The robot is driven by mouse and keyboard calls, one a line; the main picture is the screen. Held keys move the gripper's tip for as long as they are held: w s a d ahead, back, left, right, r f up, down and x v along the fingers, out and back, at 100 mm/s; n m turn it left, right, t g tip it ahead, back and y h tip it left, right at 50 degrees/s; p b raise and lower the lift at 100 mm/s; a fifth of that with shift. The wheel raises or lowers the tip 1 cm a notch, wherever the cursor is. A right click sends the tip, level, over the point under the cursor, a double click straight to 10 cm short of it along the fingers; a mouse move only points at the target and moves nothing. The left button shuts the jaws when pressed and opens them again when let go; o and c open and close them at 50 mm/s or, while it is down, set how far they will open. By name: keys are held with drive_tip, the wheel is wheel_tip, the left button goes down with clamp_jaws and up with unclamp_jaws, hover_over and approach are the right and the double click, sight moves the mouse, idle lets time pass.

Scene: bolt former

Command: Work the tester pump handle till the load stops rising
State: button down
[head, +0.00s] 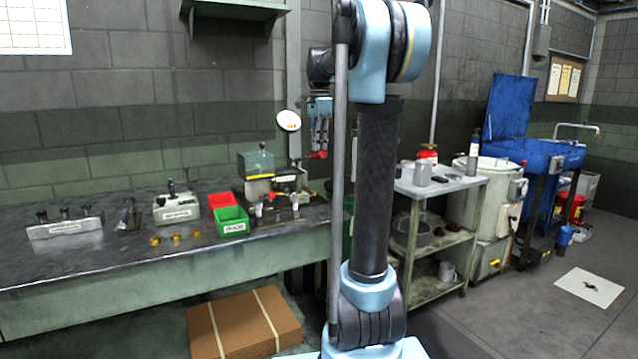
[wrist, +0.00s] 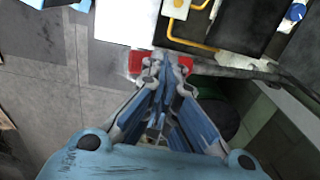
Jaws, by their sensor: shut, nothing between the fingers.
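The tester (head: 289,180) stands at the right end of the bench, with a round white dial (head: 289,121) on a post. Its dial reading is too small to make out. The pump handle's red grip (head: 319,155) sticks out to the right of the tester. My gripper (head: 319,147) points down just over the red grip. In the wrist view, my gripper (wrist: 160,60) is shut and empty, and red parts of the grip (wrist: 135,62) show on both sides of the fingertips. I cannot tell whether the fingertips touch it.
A red bin (head: 221,201) and a green bin (head: 231,221) sit left of the tester. Several brass pieces (head: 176,238) lie on the bench (head: 110,263). A metal cart (head: 440,184) stands to the right. Flat cardboard (head: 245,325) lies below the bench.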

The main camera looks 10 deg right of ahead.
drive_tip(key=shift+f, duration=3.05)
wheel_tip(320, 180, down, 4)
drive_tip(key=shift+w+r, duration=0.1)
drive_tip(key=shift+r, duration=4.2)
drive_tip(key=r, duration=0.1)
drive_tip(key=s+r, duration=0.1)
drive_tip(key=r, duration=0.1)
drive_tip(key=shift+d, duration=0.2)
drive_tip(key=shift+w+a, duration=0.15)
drive_tip(key=shift+w, duration=0.15)
